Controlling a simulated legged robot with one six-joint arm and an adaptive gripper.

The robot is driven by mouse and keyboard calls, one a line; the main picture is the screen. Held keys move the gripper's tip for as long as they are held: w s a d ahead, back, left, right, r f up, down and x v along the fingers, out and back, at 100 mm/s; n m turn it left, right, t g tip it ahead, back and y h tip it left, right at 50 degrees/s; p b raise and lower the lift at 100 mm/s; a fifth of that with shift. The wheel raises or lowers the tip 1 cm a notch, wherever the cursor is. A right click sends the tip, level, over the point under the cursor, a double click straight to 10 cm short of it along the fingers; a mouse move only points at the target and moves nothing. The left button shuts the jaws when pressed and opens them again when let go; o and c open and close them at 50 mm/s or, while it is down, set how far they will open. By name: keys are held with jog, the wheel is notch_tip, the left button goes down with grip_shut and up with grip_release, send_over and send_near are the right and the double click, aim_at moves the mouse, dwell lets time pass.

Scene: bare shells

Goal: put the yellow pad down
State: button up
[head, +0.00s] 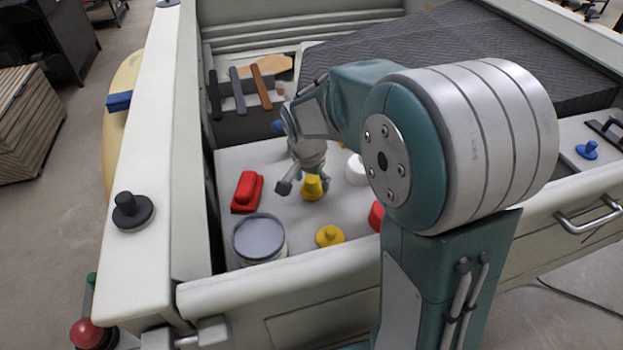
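My gripper (304,186) points down over the light floor of the open-topped box. Its fingers look spread, with the left finger apart from a yellow piece and the right finger close beside that piece. This yellow piece (312,190) has a knob-like top and seems to rest on the floor, partly hidden by the gripper. A second yellow piece, a round pad with a knob (330,236), lies nearer the front wall. I cannot tell which of the two is the task's yellow pad.
A red block (247,191), a grey-lidded round tub (259,238), a white piece (355,170) and a partly hidden red piece (376,216) stand around the gripper. A black knob (132,210) sits on the left wall. Dark and brown strips (261,88) stand behind.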

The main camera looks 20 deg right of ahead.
aim_at(308, 191)
jog(key=shift+r, duration=0.1)
notch_tip(308, 191, up, 11)
jog(key=s+a, duration=0.1)
jog(key=s+r+n+t+y, duration=0.1)
jog(key=s+n+t, duration=0.3)
jog(key=s+n, duration=0.5)
jog(key=s+d+r, duration=0.1)
jog(key=s, duration=0.9)
jog(key=shift+s, duration=0.4)
